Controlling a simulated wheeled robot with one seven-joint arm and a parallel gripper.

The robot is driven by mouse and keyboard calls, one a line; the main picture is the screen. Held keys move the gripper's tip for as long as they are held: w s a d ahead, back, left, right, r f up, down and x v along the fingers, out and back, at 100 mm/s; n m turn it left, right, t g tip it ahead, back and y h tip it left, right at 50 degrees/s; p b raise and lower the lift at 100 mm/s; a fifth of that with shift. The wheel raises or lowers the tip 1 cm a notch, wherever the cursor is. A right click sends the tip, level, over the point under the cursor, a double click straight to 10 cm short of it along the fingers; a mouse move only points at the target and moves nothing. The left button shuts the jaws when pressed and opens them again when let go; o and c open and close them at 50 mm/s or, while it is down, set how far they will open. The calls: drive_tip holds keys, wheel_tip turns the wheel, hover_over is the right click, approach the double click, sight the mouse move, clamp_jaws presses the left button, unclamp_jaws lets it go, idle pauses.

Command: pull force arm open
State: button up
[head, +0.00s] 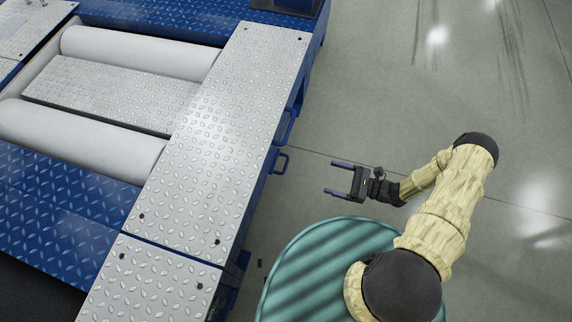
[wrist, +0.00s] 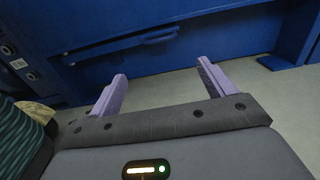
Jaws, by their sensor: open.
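The blue roller tester (head: 60,190) fills the left of the head view. A small blue loop handle (head: 284,160) sticks out from its right side. In the wrist view a long blue bar (wrist: 125,42) runs along the blue side panel. I cannot tell for sure which part is the force arm. My gripper (head: 330,178) is open and empty, to the right of the loop handle and apart from it, fingers pointing at the tester. In the wrist view the gripper (wrist: 162,70) has its purple fingers spread, with the bar ahead and slightly left.
Silver tread plates (head: 215,130) cover the tester's right edge, beside pale rollers (head: 85,140). Round dark fittings (wrist: 8,49) sit on the panel at the wrist view's left. Open grey floor (head: 400,90) lies right of the tester.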

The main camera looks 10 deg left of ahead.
sight(286, 164)
drive_tip(key=a+b, duration=0.2)
drive_tip(key=a, duration=0.3)
drive_tip(key=w+a+b, duration=0.1)
drive_tip(key=a+b, duration=0.1)
drive_tip(key=a, duration=0.4)
drive_tip(key=a+b, duration=0.3)
drive_tip(key=a, duration=0.3)
drive_tip(key=shift+w, duration=0.2)
drive_tip(key=c, duration=1.1)
